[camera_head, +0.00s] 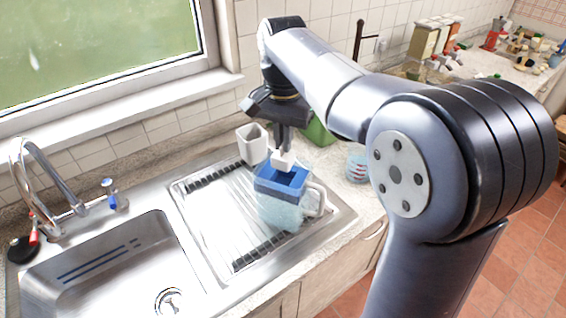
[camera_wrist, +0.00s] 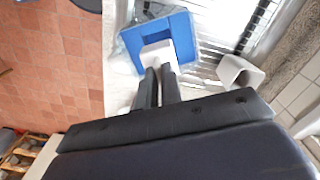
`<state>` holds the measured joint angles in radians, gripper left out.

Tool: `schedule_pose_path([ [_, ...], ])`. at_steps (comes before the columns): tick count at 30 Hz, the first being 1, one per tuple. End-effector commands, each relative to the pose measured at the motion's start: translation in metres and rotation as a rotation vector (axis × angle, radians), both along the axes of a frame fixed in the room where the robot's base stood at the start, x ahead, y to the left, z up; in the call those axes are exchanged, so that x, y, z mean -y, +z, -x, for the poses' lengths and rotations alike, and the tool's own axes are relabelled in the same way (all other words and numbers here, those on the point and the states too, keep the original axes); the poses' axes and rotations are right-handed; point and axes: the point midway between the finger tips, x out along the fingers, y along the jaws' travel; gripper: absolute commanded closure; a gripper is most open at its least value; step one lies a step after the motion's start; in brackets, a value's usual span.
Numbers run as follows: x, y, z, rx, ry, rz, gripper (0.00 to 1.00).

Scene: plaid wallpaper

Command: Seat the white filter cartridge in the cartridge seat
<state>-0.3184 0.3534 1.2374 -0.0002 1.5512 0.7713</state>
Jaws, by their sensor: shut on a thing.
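The white filter cartridge (camera_head: 284,161) is between the fingers of my gripper (camera_head: 283,147), which is shut on it. It also shows in the wrist view (camera_wrist: 158,54) at the fingertips (camera_wrist: 157,74). The cartridge seat is the blue opening (camera_head: 268,182) at the top of a clear, bluish jug (camera_head: 278,211) with a handle on its right.
The jug stands on the steel draining board (camera_head: 208,222). A white cup (camera_head: 252,147) stands behind it, and a green object (camera_head: 318,131) is behind my gripper. A striped glass (camera_head: 357,166) is to the right. The sink (camera_head: 110,262) and tap (camera_head: 48,185) are at left.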

Motion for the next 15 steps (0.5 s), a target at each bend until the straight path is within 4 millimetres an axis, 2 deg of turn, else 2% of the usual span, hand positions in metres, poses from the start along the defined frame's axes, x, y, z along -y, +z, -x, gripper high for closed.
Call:
schedule_pose_path([
  [3,0.000,-0.018,0.001,-0.001,0.000,0.000,1.00],
  [15,0.000,-0.062,0.000,0.000,0.000,0.000,1.00],
])
